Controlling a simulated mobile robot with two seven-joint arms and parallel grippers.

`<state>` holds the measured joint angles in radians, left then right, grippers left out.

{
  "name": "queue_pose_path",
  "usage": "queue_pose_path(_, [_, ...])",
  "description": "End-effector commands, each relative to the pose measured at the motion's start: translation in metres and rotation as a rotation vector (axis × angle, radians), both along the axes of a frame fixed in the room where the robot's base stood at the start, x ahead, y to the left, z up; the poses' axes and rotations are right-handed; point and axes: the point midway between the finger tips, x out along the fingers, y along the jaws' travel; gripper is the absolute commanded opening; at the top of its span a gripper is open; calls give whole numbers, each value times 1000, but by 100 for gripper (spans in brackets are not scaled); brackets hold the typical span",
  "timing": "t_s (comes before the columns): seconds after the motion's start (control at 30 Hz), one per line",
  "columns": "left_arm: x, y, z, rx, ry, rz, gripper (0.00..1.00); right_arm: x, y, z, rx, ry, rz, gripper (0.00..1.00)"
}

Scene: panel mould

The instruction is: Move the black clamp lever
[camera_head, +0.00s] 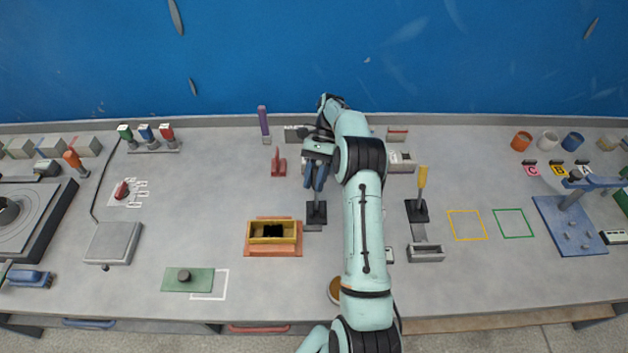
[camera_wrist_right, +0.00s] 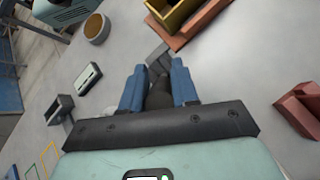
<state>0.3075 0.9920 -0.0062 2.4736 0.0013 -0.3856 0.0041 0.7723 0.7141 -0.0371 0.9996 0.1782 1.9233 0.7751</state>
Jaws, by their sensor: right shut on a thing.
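The black clamp lever stands on a dark base (camera_head: 316,213) just right of the mould, left of my right forearm. My right gripper (camera_head: 316,178) is above that base, with its blue fingers shut on the black clamp lever. In the right wrist view the black lever (camera_wrist_right: 158,94) sits between the two blue fingers (camera_wrist_right: 158,88), and a grey bar (camera_wrist_right: 158,54) extends beyond it. The gripper hides much of the lever's upper part. My left gripper is not in view.
A yellow mould frame (camera_head: 272,239) on a terracotta plate (camera_head: 260,251) stands to the left. A yellow-handled clamp lever (camera_head: 421,180) is to the right. A red lever piece (camera_head: 278,164) stands left of the gripper. Bare tabletop lies around the yellow and green outlines (camera_head: 513,223).

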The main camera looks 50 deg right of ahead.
Motion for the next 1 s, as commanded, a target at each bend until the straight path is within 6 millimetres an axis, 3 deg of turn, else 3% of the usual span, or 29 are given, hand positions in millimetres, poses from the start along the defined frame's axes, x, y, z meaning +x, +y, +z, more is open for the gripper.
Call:
queue_pose_path(0.7, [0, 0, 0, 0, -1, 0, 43, 3, -3, -3, 50, 42, 1, 0])
queue_pose_path(0.73, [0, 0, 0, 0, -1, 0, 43, 3, -3, -3, 49, 42, 1, 36])
queue_pose_path(0.77, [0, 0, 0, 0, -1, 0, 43, 3, -3, -3, 49, 42, 1, 46])
queue_pose_path(0.8, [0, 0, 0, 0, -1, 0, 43, 3, -3, -3, 49, 42, 1, 51])
queue_pose_path(1.0, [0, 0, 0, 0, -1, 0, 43, 2, -3, -3, 48, 42, 1, 51])
